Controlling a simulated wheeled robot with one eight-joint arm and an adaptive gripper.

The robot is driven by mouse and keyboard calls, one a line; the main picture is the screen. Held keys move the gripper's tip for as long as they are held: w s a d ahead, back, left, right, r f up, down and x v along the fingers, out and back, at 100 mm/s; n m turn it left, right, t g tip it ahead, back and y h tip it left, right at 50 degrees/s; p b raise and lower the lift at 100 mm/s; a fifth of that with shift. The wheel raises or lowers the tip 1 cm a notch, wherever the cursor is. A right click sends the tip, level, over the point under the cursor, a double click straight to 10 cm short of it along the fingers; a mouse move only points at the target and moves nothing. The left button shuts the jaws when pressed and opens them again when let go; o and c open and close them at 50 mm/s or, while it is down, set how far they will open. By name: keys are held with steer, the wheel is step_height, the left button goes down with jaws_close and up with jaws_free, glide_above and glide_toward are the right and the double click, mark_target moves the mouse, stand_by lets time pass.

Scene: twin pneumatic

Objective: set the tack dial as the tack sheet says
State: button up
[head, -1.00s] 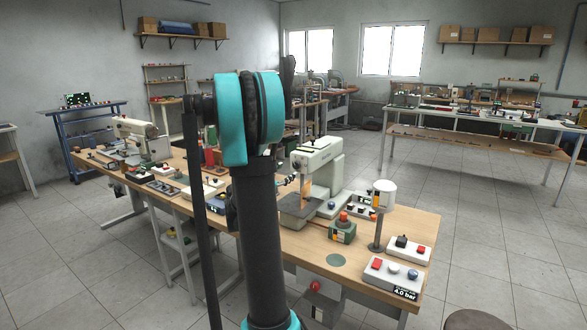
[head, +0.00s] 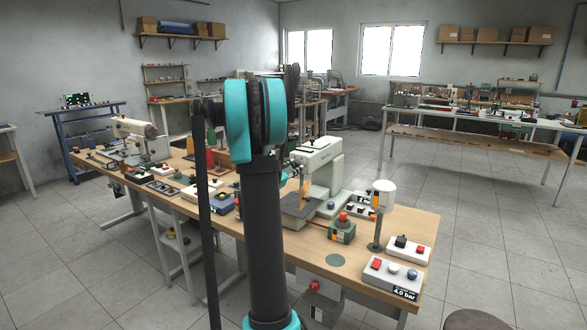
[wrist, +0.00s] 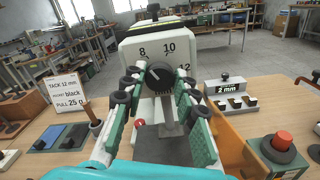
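The tack dial in the wrist view is a dark round knob (wrist: 158,76) on the white front of a machine head (wrist: 160,45), with 8, 10 and 12 printed above and beside it. A pale mark on the knob appears to point up and left, toward the 8 side. My gripper (wrist: 161,78) is open, its green fingers with black rollers on either side of the knob; contact cannot be told. The tack sheet (wrist: 69,94) stands at left and reads "TACK 12 mm", "POCKET black", "PULL 25 g". In the head view, the machine (head: 318,165) is partly behind my arm.
A grey box labelled "2 mm" (wrist: 230,100) and a red button (wrist: 282,141) are right of my gripper.

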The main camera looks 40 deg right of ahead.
jaws_close()
steer(key=shift+m, duration=0.4)
steer(key=m, duration=0.4)
steer(key=shift+m, duration=0.4)
steer(key=m, duration=1.2)
steer(key=shift+m, duration=0.4)
steer(key=m, duration=0.5)
steer(key=shift+s+f, duration=0.1)
steer(key=shift+m, duration=0.4)
